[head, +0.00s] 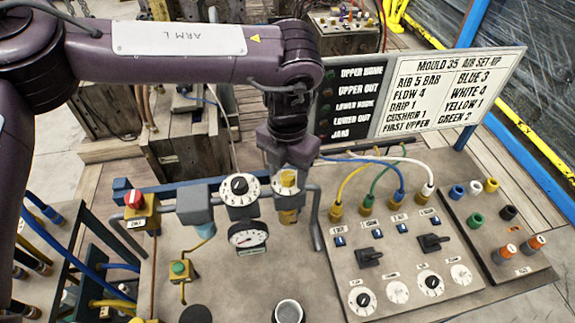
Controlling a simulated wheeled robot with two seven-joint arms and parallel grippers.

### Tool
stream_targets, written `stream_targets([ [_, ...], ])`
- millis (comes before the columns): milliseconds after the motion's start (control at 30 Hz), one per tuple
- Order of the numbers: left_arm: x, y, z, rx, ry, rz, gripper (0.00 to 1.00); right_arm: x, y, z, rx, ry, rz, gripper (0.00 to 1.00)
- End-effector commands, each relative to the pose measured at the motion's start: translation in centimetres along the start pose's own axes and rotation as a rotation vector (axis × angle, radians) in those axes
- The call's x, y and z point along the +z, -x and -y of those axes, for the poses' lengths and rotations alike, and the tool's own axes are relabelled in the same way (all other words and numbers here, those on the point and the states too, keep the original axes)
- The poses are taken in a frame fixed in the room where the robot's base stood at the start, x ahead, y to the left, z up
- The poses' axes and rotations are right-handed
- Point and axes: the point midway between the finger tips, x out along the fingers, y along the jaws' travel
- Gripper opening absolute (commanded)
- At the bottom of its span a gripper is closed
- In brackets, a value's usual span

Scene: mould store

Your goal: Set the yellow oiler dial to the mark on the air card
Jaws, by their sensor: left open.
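The oiler's yellow dial (288,178) sits in a white scale ring at the right end of the air unit, above a yellowish bowl (288,215). My left gripper (288,163) points down right over the dial, jaws open. The jaws hide the back of the dial and part of its scale, so its setting cannot be read. I cannot tell whether the fingers touch it. The air card (440,92) stands at the back right, headed "MOULD 35 AIR SET UP". It reads air 5 bar, flow 4, drip 1, cushion 1, first upper, blue 3, white 4, yellow 1, green 2. My right gripper is not in view.
Left of the oiler are a black dial (240,188), a pressure gauge (248,235) and a red knob (134,199). Colored hoses (375,180) plug in on the right, above black levers (432,242) and small dials (431,284). A lamp panel (347,103) stands behind.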

Motion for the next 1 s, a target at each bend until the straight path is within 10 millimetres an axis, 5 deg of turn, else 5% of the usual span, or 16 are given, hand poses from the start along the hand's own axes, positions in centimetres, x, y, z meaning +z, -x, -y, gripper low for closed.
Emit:
stream_targets([
  [233, -0.01, -0.17, 0.00, 0.000, 0.000, 0.000, 0.50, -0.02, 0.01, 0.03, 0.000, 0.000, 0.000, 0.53],
  [600, 0.00, -0.13, -0.01, 0.000, 0.000, 0.000, 0.06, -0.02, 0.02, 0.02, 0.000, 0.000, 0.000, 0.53],
  [1000, 0.03, -0.13, 0.00, -0.001, -0.100, 0.001, 0.06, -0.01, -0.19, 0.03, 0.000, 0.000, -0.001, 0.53],
])
